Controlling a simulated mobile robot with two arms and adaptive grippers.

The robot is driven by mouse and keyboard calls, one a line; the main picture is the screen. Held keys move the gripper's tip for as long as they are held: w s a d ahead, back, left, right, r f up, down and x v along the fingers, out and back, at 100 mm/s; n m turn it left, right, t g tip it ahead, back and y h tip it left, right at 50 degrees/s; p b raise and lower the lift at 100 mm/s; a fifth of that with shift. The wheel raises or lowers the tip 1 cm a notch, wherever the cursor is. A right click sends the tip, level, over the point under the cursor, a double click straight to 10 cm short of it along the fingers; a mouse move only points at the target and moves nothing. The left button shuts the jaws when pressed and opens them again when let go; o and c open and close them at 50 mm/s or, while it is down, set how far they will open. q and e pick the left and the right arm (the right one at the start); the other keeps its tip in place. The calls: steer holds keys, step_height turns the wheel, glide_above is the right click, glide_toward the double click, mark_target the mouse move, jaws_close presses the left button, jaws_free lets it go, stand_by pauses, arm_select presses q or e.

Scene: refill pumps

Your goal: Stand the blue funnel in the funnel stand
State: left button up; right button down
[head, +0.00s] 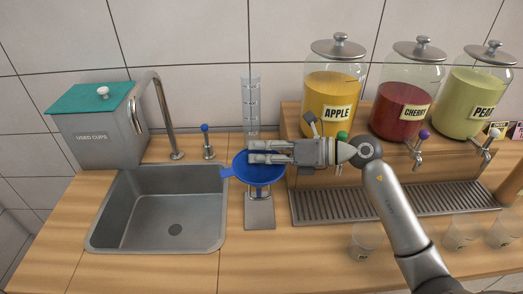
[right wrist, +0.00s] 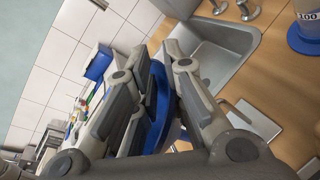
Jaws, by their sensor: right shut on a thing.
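The blue funnel (head: 262,177) is at the middle of the head view, wide mouth up, with a tab toward the left. My right gripper (head: 258,152) is shut on its rim from the right. In the right wrist view the funnel (right wrist: 160,118) shows between the fingers. A grey metal plate (head: 259,213), which looks like the base of the funnel stand, lies directly below the funnel in the head view. The funnel hides the upper part of the stand and its own spout, so I cannot tell whether the two touch. My left gripper is not in view.
A clear measuring cylinder (head: 251,100) stands close behind the funnel. The sink (head: 170,238) is at left, with a tap (head: 165,115). At right are a slotted drip tray (head: 340,203), juice jars (head: 333,95) and clear cups (head: 366,241).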

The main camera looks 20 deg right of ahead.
steer(key=shift+f+b, duration=1.05)
steer(key=shift+f, duration=0.35)
steer(key=c, duration=1.4)
jaws_free()
